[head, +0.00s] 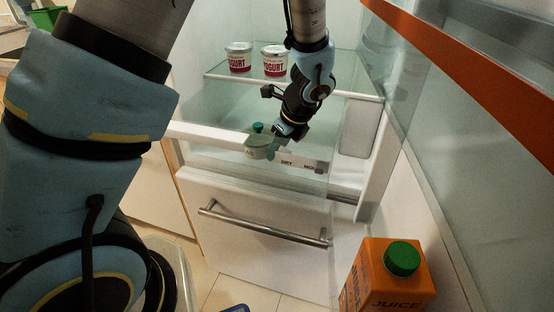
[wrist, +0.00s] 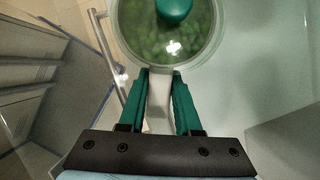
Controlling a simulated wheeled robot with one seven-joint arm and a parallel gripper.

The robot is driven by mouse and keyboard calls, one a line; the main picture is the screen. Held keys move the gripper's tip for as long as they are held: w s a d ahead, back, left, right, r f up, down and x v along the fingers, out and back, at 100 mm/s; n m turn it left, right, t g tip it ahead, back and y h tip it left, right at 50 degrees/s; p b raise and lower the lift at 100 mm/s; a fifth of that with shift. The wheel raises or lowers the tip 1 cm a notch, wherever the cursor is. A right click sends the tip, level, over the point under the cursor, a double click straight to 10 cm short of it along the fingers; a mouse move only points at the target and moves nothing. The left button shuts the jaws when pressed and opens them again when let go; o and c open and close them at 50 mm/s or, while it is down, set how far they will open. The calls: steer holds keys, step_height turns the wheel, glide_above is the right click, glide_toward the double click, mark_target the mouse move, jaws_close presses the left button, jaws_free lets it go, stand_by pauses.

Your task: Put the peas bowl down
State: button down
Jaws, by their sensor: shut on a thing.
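The peas bowl (head: 257,150) is a small clear round bowl with a green-knobbed lid, near the front edge of an open fridge drawer in the head view. In the wrist view, green peas (wrist: 150,42) show through its lid around the teal knob. My gripper (wrist: 161,73) has its green fingers at the bowl's near rim, shut on it. In the head view my gripper (head: 274,134) reaches down from above, just right of the bowl. The bowl looks level. I cannot tell whether its base touches anything.
Two yogurt tubs (head: 238,58) (head: 275,61) stand on the glass shelf (head: 222,75) behind. The white drawer front (head: 205,134) runs below the bowl. A lower drawer has a metal handle (head: 262,229). An orange juice carton (head: 385,277) stands at front right, by the open door.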

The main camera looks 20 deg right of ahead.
steer(key=shift+f, duration=1.75)
steer(key=shift+f, duration=0.1)
steer(key=c, duration=0.6)
jaws_free()
steer(key=v, duration=1.2)
